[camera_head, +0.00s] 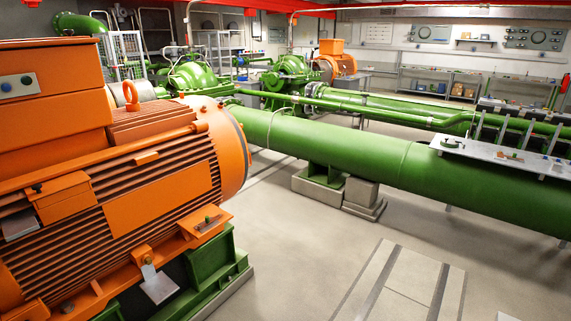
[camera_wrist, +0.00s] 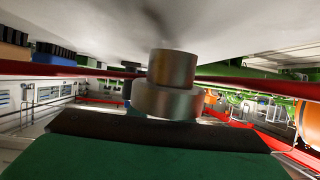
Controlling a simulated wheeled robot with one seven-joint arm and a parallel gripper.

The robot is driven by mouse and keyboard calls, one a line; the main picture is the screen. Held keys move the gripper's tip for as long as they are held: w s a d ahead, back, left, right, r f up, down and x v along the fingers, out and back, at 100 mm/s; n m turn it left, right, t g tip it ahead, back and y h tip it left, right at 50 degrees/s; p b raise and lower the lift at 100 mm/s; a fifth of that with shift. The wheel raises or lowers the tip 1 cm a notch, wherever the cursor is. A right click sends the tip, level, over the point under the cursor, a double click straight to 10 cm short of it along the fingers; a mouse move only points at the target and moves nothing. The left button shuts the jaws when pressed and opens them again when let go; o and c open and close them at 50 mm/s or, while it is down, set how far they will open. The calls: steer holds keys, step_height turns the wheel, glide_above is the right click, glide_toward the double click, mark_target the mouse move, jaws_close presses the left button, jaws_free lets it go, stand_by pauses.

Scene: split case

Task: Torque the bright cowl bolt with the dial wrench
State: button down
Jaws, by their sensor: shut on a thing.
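The orange motor (camera_head: 160,200) fills the left of the head view. Small bolt-like heads show on it: one on an orange side tab (camera_head: 207,219), one above a pale metal tab (camera_head: 148,261); I cannot tell which is the bright cowl bolt. My gripper is outside the head view. In the wrist view, a stepped steel cylinder (camera_wrist: 170,85) sits in the middle, against a dark bar and broad green surface close to the lens. I take it as part of the dial wrench, held by my gripper (camera_wrist: 165,115). The fingertips, dial and handle cannot be made out.
A thick green pipe (camera_head: 350,150) crosses behind the motor. A metal shelf (camera_head: 480,153) with small parts stands at right. The middle floor (camera_head: 300,260) is mostly clear. A pale smooth surface (camera_wrist: 80,18) lies close along the top of the wrist view, which seems upside down.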

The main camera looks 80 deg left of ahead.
steer(key=shift+r, duration=2.25)
steer(key=shift+r, duration=0.1)
